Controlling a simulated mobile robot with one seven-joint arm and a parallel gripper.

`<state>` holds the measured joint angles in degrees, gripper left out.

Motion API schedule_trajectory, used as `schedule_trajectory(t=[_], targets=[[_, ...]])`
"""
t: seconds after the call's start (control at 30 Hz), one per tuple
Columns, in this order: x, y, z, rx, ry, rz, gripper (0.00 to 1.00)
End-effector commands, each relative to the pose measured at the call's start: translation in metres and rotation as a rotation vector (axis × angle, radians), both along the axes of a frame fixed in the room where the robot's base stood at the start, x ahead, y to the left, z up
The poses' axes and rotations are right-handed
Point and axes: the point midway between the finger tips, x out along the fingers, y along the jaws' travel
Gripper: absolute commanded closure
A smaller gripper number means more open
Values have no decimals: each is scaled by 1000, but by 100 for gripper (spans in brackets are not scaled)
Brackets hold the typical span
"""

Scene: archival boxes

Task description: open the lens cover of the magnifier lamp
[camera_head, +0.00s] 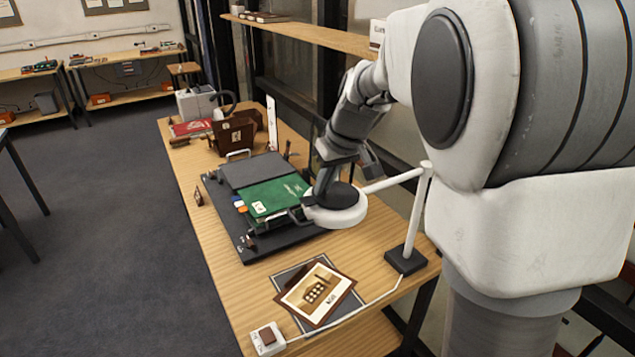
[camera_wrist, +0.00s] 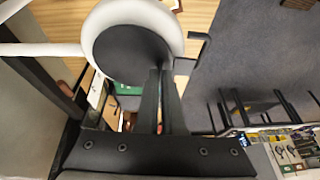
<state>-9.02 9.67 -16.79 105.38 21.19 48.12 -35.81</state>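The magnifier lamp's white ring head (camera_head: 352,216) is over the worktable, beside a green folder. In the wrist view, the ring (camera_wrist: 172,20) is at the top. A dark round lens cover (camera_head: 341,195) lies over the ring, and its disc (camera_wrist: 130,52) looks flat on it. A black bent handle (camera_wrist: 199,48) sticks out from the ring. My gripper (camera_wrist: 160,72) is at the cover's edge, its two fingers nearly together with a thin gap. I cannot tell whether the tips touch the cover; in the head view my wrist hides them.
The lamp's white post stands on a black base (camera_head: 405,260) at the table's right edge. A green folder (camera_head: 272,196) lies on a dark tray left of the ring. A framed picture (camera_head: 316,293) and a white switch box (camera_head: 268,338) are nearer. Brown boxes (camera_head: 232,135) stand behind.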

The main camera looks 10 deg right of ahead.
Motion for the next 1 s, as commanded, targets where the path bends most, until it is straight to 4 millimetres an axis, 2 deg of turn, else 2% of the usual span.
schedule_trajectory(t=[0.6,1.0], targets=[[12,-36,39,501,158,-4,100],[18,-57,49,754,240,0,100]])
